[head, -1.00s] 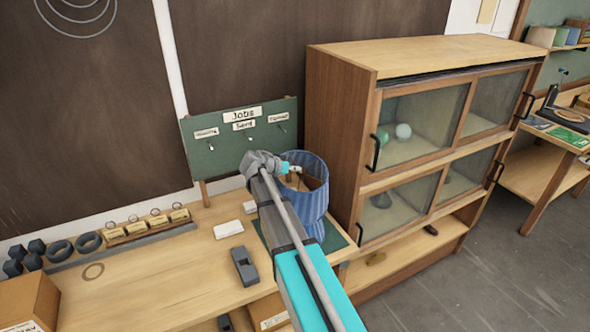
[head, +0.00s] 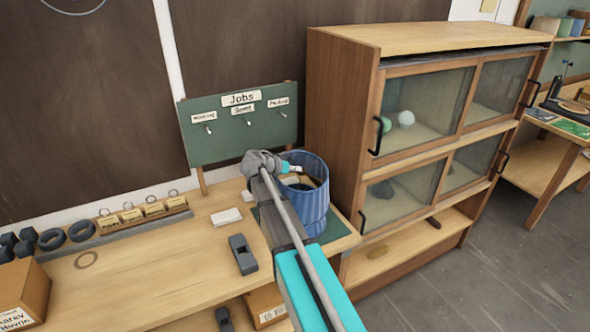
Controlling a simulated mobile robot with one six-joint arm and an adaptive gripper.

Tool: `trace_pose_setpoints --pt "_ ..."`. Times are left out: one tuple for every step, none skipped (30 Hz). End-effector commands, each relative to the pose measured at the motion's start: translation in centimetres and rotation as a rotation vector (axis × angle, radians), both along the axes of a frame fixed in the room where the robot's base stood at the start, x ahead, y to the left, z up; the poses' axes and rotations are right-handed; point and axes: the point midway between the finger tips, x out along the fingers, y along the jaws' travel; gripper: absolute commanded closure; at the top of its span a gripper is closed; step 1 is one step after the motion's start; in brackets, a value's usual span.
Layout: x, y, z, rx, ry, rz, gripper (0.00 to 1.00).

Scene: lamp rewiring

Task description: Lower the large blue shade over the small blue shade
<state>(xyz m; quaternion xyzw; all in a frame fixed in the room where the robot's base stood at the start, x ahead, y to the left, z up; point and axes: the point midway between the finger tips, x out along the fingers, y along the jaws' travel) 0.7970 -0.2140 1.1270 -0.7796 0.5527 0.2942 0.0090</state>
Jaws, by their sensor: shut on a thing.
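The large blue shade (head: 316,205) is an upright, open-topped ribbed cylinder at the right end of the workbench, above or on a dark green mat (head: 335,228). My gripper (head: 292,169) is at the top of the shade and appears shut on it; the fingertips are small and partly hidden by my arm. The dark inside of the shade shows only in part. I cannot make out the small blue shade; it may be hidden by the large one or my arm. Whether the large shade's lower edge touches the mat is unclear.
A green jobs board (head: 240,125) stands behind. A wooden cabinet (head: 345,130) with glass doors rises close on the right. A white block (head: 226,217) and a dark grey tool (head: 243,254) lie to the left. The bench front at left is mostly clear.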

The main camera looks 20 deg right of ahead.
Motion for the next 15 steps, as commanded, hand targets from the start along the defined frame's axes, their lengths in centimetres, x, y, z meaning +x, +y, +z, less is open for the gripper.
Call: trace_pose_setpoints --pt "0.0 0.0 -0.7 -0.001 0.0 0.0 1.0" --pt "0.0 0.0 -1.0 -0.001 0.0 0.0 1.0" --pt "0.0 0.0 -1.2 -0.001 0.0 0.0 1.0" --pt "0.0 0.0 -1.4 -0.001 0.0 0.0 1.0" --pt "0.0 0.0 -1.7 -0.001 0.0 0.0 1.0" --pt "0.0 0.0 -1.9 0.0 0.0 0.0 1.0" --pt "0.0 0.0 -2.1 0.0 -0.001 0.0 1.0" --pt "0.0 -0.1 -2.4 0.0 -0.001 0.0 1.0" --pt "0.0 -0.1 -2.6 0.0 -0.001 0.0 1.0" --pt "0.0 -0.1 -2.8 0.0 -0.001 0.0 1.0" --pt "0.0 -0.1 -3.1 0.0 -0.001 0.0 1.0" --pt "0.0 -0.1 -3.3 0.0 -0.001 0.0 1.0" --pt "0.0 -0.1 -3.5 0.0 -0.001 -0.001 1.0" --pt "0.0 -0.1 -3.8 0.0 -0.001 -0.001 1.0" --pt "0.0 -0.1 -4.0 0.0 -0.001 -0.001 1.0"
